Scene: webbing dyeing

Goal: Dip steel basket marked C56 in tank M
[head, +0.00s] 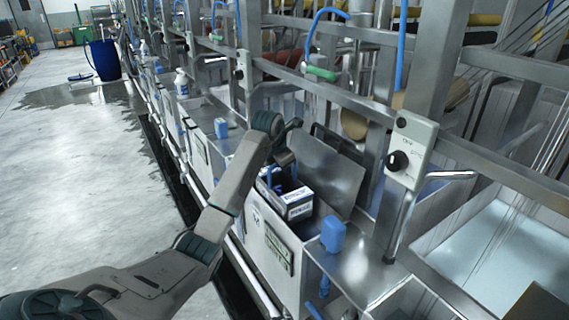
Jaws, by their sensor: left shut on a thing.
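Tank M (257,236) is a pale box-shaped tank in the middle of the row, with a letter M and a dark green label on its front. At its open top is a dark box-like container with blue things in it and a white printed label (297,203). I cannot read C56 on it, so I cannot tell if it is the basket. My left gripper (286,158) is just above this container, beside a tilted grey steel plate (335,175). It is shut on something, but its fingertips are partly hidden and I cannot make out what. My right gripper is not in view.
A steel post with a switch box (410,150) and a long rail rise behind. A blue bucket (103,59) stands on the far floor near a wet patch. The left floor is clear.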

